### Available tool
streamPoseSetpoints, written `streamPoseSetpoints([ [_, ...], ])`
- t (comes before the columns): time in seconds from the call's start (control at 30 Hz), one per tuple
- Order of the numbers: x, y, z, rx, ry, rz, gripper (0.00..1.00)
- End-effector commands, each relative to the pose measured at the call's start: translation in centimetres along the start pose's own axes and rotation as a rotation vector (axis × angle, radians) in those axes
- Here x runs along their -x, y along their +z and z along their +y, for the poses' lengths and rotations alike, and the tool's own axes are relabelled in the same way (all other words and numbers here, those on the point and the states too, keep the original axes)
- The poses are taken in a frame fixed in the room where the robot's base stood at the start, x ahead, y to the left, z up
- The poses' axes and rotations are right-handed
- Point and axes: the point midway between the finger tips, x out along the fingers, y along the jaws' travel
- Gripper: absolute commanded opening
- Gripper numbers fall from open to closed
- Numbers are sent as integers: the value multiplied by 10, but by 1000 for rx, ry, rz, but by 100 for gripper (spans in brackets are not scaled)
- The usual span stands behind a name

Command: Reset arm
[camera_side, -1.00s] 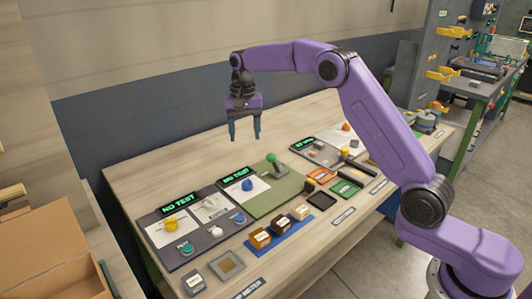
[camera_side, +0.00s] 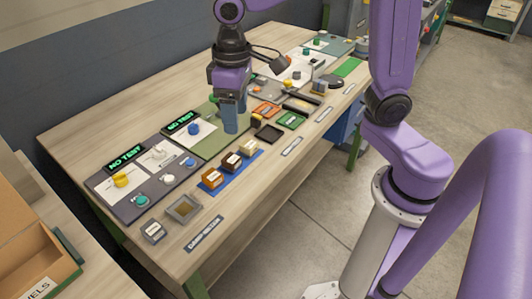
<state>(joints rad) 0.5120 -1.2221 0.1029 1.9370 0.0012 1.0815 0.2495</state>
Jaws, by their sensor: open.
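My gripper (camera_side: 231,122) hangs pointing down over the workbench (camera_side: 110,140). It is open, with nothing seen between its blue-grey fingers, though the fingers overlap from this angle. In the picture it covers part of the green board (camera_side: 214,146), right of the blue knob (camera_side: 193,128). I cannot tell how high the fingertips are above the board. My purple arm reaches in from the right, and its upper part is cut off by the top edge.
A dark panel (camera_side: 128,207) with a yellow knob (camera_side: 121,180) lies at left. Small labelled blocks stand on a blue strip (camera_side: 238,166). A cardboard box (camera_side: 25,225) stands at lower left.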

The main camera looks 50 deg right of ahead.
Motion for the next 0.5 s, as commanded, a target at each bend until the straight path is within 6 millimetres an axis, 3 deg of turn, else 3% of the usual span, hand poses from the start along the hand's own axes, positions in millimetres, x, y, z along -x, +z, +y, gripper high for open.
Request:
streamPoseSetpoints([
  [0.03, -1, 19, -4, 55, -1, 1, 63],
  [0.3, -14, 116, -15, 350, -6, 6, 63],
  [0.5, -27, 177, -12, 535, -10, 8, 63],
])
